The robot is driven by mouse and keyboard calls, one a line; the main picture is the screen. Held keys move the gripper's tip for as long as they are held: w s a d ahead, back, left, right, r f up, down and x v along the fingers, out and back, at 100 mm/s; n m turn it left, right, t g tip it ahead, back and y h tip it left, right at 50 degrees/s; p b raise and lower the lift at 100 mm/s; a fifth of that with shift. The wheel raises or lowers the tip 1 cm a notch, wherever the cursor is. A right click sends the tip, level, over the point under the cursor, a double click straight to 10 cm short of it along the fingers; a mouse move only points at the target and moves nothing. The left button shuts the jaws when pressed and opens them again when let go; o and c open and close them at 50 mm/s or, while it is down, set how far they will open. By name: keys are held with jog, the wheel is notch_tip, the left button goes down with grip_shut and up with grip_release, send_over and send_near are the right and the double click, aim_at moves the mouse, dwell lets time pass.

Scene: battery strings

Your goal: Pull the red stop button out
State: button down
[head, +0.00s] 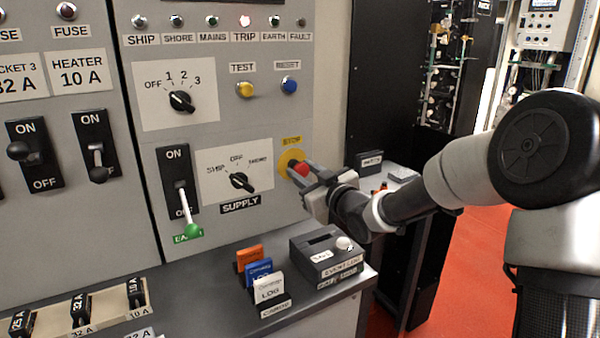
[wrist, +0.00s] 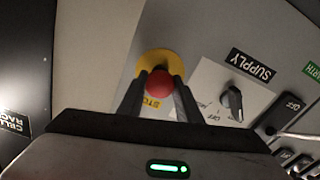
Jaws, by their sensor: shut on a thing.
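The red stop button (head: 300,169) sits on a yellow round plate (head: 287,158) under a yellow STOP label (head: 291,141), at the right edge of the grey panel. My gripper (head: 301,173) reaches in from the right with its fingers at the button. In the wrist view the red button (wrist: 159,86) lies between the two dark fingertips of my gripper (wrist: 160,84), one on each side, and they are shut on it. The yellow plate (wrist: 158,62) shows behind it. I cannot tell how far the button stands out from the plate.
The SUPPLY knob (head: 241,181) is left of the button, and a green-tipped lever (head: 186,213) is further left. Yellow TEST (head: 245,89) and blue RESET (head: 289,85) buttons are above.

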jog(key=shift+f, duration=0.1)
jog(key=c, duration=1.3)
grip_release()
jog(key=shift+s, duration=0.1)
jog(key=p+v, duration=0.2)
jog(key=v, duration=1.5)
jog(key=shift+s+d, duration=0.2)
jog(key=shift+d, duration=0.05)
